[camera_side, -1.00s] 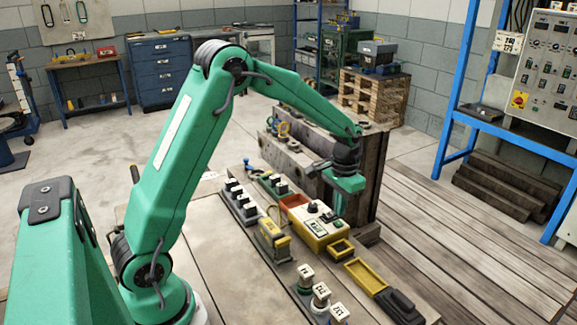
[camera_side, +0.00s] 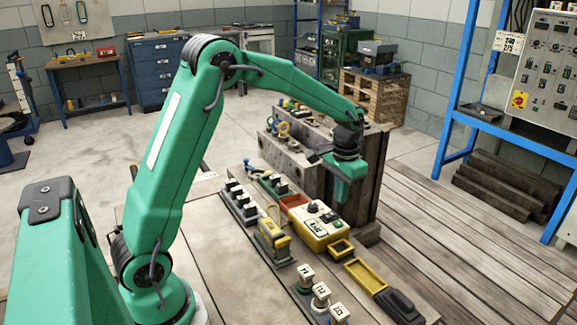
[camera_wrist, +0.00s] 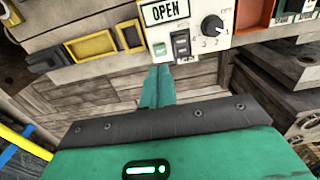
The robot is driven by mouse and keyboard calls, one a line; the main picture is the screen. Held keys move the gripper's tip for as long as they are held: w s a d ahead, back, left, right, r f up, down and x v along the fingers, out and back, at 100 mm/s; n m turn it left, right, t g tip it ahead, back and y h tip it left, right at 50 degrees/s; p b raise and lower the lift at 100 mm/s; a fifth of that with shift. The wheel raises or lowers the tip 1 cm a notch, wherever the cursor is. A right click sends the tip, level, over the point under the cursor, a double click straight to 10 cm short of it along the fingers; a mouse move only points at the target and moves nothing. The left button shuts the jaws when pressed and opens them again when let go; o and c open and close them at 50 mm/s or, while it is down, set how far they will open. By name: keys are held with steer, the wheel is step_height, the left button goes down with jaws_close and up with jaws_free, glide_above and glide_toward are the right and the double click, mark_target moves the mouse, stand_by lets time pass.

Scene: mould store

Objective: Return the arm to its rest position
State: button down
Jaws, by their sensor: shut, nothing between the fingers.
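My green arm is bent at the elbow, with its forearm reaching right and down over the bench. My gripper (camera_side: 341,196) hangs in front of the dark mould block (camera_side: 357,196), above and behind the yellow control box (camera_side: 318,229). In the wrist view my gripper (camera_wrist: 158,78) shows its two green fingers together with nothing between them. Beyond the fingertips is the front of the control box (camera_wrist: 203,38), with an "OPEN" label, a black knob and switches. The fingertips look close to its edge in that view; I cannot tell the exact gap.
The bench holds a rack of white-topped pieces (camera_side: 240,205), a yellow-and-grey device (camera_side: 272,243), a yellow tray (camera_side: 364,274) and several labelled knobs (camera_side: 320,292). A blue frame with a panel (camera_side: 545,75) stands at right. Open floor (camera_side: 120,150) lies behind the arm.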

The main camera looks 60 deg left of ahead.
steer(key=shift+r, duration=0.1)
steer(key=s+d+r+t, duration=0.2)
steer(key=s+d+r, duration=0.1)
steer(key=s+r, duration=0.7)
steer(key=s+d+r+t, duration=0.1)
steer(key=s+d+t, duration=0.1)
steer(key=s, duration=1.2)
steer(key=shift+s+r+t, duration=0.35)
steer(key=shift+t, duration=0.45)
stand_by(0.8)
